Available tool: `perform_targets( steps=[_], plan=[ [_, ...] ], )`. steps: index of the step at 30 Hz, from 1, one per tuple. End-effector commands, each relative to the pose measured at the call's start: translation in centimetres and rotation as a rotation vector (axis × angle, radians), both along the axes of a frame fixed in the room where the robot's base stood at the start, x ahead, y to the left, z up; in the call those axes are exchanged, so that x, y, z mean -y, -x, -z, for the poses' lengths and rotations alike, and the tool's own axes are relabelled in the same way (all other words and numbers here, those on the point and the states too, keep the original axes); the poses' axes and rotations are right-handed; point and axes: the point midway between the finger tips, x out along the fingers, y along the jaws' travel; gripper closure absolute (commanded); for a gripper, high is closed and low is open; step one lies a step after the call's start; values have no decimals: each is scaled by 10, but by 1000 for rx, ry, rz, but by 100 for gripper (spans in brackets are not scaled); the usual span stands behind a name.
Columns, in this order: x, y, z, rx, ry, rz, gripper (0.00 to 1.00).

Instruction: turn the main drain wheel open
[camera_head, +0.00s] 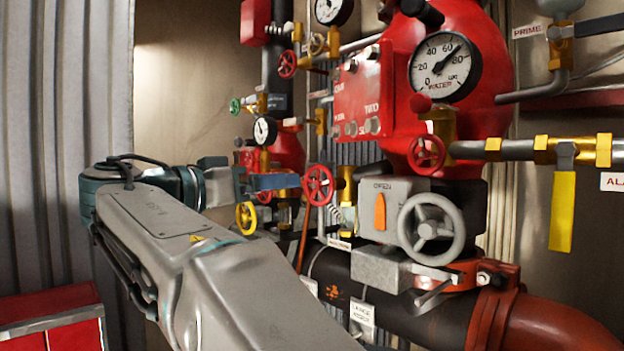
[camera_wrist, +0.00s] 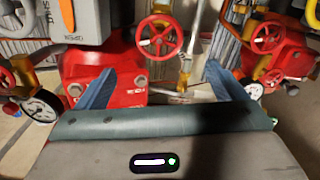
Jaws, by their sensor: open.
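A red spoked handwheel (camera_head: 318,185) sits on a brass valve left of the grey box marked OPEN. In the wrist view what looks like the same red wheel (camera_wrist: 159,36) lies ahead of the jaws, roughly centred between them. My gripper (camera_head: 290,182) comes in from the left, its blue fingers pointing at this wheel. In the wrist view the gripper (camera_wrist: 160,70) is open, with nothing between its fingers. It appears apart from the wheel; the exact gap is hard to judge. A small red-lettered label (camera_head: 339,243) hangs below, too small to read surely.
A grey handwheel (camera_head: 431,229) stands right of the red one, on the grey box (camera_head: 388,208). A yellow wheel (camera_head: 246,217) is below my gripper. Another red wheel (camera_head: 427,153) and a large water gauge (camera_head: 444,67) sit above right. A dark pipe (camera_head: 400,300) crosses below.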

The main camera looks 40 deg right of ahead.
Motion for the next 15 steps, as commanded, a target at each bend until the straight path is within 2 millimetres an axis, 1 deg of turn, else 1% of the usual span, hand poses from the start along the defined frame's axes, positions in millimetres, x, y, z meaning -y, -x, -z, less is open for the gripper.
perform_targets(
  steps=[5,12,15],
  plan=[
    [30,-1,-3,-3,0,5,9],
    [82,-5,-3,-5,-2,4,9],
    [100,-7,-2,-6,-2,3,9]
  ],
)
